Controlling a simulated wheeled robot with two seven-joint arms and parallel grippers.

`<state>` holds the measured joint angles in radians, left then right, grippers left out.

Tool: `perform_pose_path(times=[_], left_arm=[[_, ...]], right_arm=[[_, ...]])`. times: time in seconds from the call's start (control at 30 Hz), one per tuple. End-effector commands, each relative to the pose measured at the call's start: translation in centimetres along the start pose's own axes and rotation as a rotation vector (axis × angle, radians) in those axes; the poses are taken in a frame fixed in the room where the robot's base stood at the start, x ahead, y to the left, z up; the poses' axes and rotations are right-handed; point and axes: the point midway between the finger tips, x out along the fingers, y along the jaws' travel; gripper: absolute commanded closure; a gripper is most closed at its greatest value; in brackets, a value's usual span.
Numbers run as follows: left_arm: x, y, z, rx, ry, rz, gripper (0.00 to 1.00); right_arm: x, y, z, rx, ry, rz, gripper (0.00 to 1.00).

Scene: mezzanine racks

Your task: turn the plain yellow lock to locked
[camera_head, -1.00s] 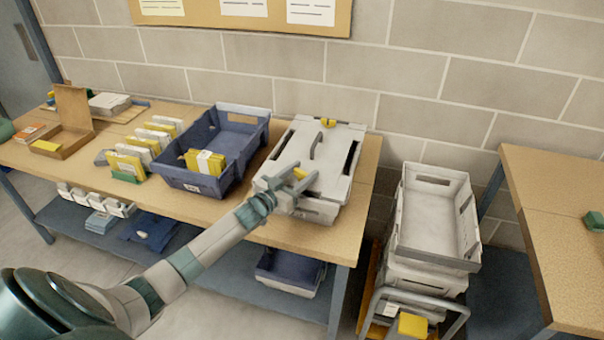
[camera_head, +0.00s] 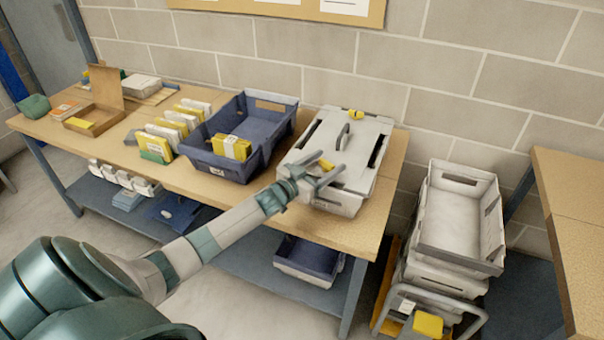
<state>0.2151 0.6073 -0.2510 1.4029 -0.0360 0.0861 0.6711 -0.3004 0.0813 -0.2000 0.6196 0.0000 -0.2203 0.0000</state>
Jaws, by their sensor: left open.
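A pale grey lidded crate (camera_head: 359,149) with a raised grey handle (camera_head: 343,136) lies on the wooden bench. One yellow lock (camera_head: 355,113) is on its far edge. Another yellow piece, seemingly a lock (camera_head: 326,163), shows at the near edge, partly hidden by my left gripper. I cannot tell from here which one is plain, or how either is turned. My left gripper (camera_head: 331,164) is open at the crate's near edge, its fingers around or just above the near yellow piece; contact is unclear. My right gripper is not in view.
A blue tote (camera_head: 284,128) with a yellow packet (camera_head: 231,147) stands close left of the crate. Several upright packets stand farther left. Stacked grey totes (camera_head: 437,245) on a trolley stand right of the bench, before another wooden table (camera_head: 574,200). A wall is behind.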

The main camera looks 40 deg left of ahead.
Motion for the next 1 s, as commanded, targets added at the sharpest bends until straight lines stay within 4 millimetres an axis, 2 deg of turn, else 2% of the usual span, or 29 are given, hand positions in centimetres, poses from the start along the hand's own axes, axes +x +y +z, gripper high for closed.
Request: perform_pose_path(times=[0.27, 1.0], left_arm=[[-2.8, 0.0, 0.3, 0.002, -0.003, 0.001, 0.34], [-14.0, 0.0, 0.2, 0.000, -0.002, 0.001, 0.34]], right_arm=[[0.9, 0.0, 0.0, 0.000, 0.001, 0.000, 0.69], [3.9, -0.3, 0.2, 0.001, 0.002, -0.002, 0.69]])
